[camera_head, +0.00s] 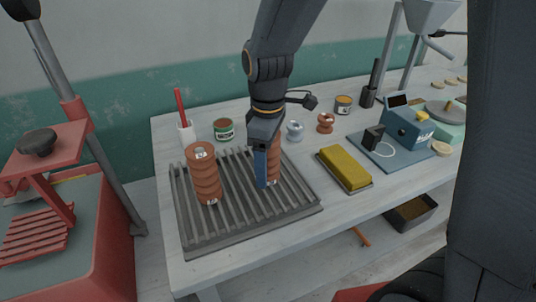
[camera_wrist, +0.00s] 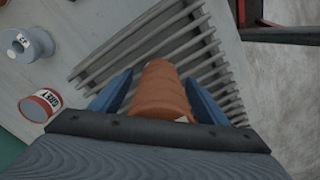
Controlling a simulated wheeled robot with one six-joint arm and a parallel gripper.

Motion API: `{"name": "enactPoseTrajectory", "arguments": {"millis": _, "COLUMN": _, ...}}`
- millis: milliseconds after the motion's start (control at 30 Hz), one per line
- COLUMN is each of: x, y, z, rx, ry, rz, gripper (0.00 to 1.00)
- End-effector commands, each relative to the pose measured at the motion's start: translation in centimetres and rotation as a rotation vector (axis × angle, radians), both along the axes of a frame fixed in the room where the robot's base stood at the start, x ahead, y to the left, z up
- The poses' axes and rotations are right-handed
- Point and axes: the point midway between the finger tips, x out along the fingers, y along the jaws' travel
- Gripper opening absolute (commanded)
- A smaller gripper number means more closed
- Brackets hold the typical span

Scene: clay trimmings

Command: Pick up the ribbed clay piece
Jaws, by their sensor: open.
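The left clay piece (camera_head: 204,178) stands free. The right clay piece (camera_head: 273,162) is partly hidden behind my gripper (camera_head: 264,180). In the wrist view one clay piece (camera_wrist: 163,88) lies between the two blue fingers of my gripper (camera_wrist: 158,85). The fingers are open, one on each side of it, with a narrow gap visible. Its lower end is hidden by the gripper body.
Behind the rack are a green-labelled can (camera_head: 223,130), a white cup (camera_head: 187,134) with a red stick, a grey spool (camera_head: 295,131) and a brown spool (camera_head: 325,123). A yellow block (camera_head: 345,168) lies to the right. A red stand (camera_head: 70,130) is left of the table.

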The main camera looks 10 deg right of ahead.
Motion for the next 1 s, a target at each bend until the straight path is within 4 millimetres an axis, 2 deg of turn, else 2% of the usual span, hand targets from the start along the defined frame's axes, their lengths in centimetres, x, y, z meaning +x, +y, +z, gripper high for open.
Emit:
{"name": "enactPoseTrajectory", "arguments": {"millis": 167, "x": 0.0, "y": 0.0, "z": 0.0, "rx": 0.0, "ry": 0.0, "rz": 0.0, "gripper": 0.68}}
{"name": "enactPoseTrajectory", "arguments": {"millis": 533, "x": 0.0, "y": 0.0, "z": 0.0, "rx": 0.0, "ry": 0.0, "rz": 0.0, "gripper": 0.06}}
{"name": "enactPoseTrajectory", "arguments": {"millis": 833, "x": 0.1, "y": 0.0, "z": 0.4, "rx": 0.001, "ry": -0.003, "rz": 0.0, "gripper": 0.06}}
{"name": "enactPoseTrajectory", "arguments": {"millis": 1000, "x": 0.2, "y": 0.1, "z": 2.5, "rx": 0.002, "ry": -0.006, "rz": 0.0, "gripper": 0.06}}
